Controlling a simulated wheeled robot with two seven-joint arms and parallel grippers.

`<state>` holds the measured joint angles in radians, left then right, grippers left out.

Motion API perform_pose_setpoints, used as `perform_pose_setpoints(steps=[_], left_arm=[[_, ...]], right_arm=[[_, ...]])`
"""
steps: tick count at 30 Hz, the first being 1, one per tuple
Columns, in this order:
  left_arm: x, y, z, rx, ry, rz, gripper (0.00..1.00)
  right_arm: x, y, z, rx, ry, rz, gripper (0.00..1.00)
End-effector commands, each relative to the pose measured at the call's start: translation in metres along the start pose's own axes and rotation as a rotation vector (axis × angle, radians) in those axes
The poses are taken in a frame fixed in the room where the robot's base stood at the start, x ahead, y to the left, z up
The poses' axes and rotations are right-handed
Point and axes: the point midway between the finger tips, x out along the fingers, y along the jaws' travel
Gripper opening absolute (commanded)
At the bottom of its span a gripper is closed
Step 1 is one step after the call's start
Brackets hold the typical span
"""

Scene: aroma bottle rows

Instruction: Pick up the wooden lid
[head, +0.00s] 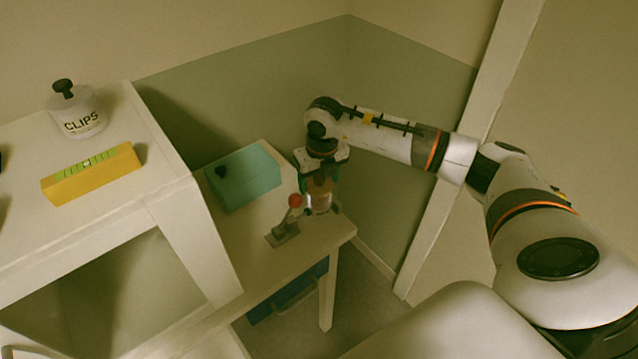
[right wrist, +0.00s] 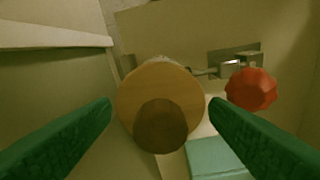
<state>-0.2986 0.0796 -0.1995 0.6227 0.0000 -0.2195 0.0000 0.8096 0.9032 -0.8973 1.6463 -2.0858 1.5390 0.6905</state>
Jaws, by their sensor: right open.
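The wooden lid (right wrist: 180,85) is a round light-wood disc with a darker brown knob (right wrist: 160,125) on top, seen from above in the right wrist view. It sits on a bottle, which shows in the head view as a small clear vessel (head: 319,204) near the table's right corner. My right gripper (right wrist: 160,108) is open, its two green fingers on either side of the lid, with no clear contact. In the head view the right gripper (head: 319,188) points down over the bottle and hides most of the lid. My left gripper is not in view.
A red ball-topped lever (head: 295,201) on a metal base stands close left of the bottle; the red knob (right wrist: 250,89) is right of the lid in the wrist view. A teal box (head: 245,180) stands behind. A raised white shelf (head: 150,195) holds a CLIPS jar (head: 78,112) and yellow level (head: 92,175).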

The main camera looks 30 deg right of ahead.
Motion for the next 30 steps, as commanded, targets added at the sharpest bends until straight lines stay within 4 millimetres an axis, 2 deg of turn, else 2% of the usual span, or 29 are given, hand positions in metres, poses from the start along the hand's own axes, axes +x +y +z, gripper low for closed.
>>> perform_pose_setpoints(steps=[2, 6, 8, 17, 20, 30], left_arm=[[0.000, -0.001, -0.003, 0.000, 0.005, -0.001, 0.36], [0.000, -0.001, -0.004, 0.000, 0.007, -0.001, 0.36], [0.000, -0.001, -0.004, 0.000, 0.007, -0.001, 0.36], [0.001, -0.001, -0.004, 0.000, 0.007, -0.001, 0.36], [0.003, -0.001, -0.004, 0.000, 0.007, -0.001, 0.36], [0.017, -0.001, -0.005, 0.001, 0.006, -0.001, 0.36]], right_arm=[[0.000, 0.000, 0.000, 0.000, 0.000, 0.000, 0.67], [-0.001, 0.000, 0.000, 0.000, 0.000, 0.000, 0.44], [-0.001, 0.000, 0.000, 0.000, 0.001, 0.000, 0.37], [-0.002, 0.000, -0.001, 0.001, 0.002, 0.000, 0.37], [-0.009, 0.000, -0.003, 0.001, 0.005, 0.000, 0.37], [-0.073, 0.000, -0.010, -0.001, 0.007, -0.001, 0.37]])
